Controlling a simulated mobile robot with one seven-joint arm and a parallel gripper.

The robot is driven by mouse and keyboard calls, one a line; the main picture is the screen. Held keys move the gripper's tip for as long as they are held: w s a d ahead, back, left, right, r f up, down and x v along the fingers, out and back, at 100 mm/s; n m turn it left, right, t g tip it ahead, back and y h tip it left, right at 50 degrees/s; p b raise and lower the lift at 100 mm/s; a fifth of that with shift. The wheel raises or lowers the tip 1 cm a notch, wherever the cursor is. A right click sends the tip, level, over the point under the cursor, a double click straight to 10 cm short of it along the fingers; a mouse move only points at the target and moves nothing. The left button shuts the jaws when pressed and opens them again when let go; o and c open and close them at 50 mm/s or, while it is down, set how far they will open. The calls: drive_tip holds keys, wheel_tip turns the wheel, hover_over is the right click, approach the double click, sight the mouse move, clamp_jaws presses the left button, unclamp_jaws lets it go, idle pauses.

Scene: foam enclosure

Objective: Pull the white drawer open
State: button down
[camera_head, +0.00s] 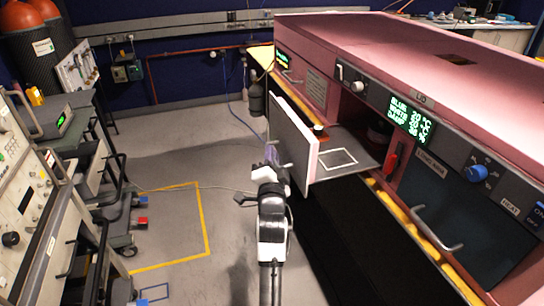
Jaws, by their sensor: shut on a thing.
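The white drawer (292,148) stands out from the pink cabinet, its pale front panel seen at an angle in the middle of the head view. Behind the panel its grey tray shows, with a white square outline on it. My gripper (272,155) is at the outer face of the panel, on its left side, shut on the drawer's handle. The fingertips and most of the handle are small and partly hidden by the wrist.
The pink cabinet (400,50) fills the right side, with a green display, a blue knob and a lower metal handle (437,232). A red lever (391,160) is right of the tray. Equipment racks stand at the left. Grey floor with yellow tape (205,225) lies clear left of my arm.

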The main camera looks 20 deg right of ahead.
drive_tip(key=c, duration=1.5)
unclamp_jaws()
drive_tip(key=shift+s, duration=0.15)
drive_tip(key=shift+b+v, duration=2.2)
drive_tip(key=shift+v, duration=4.65)
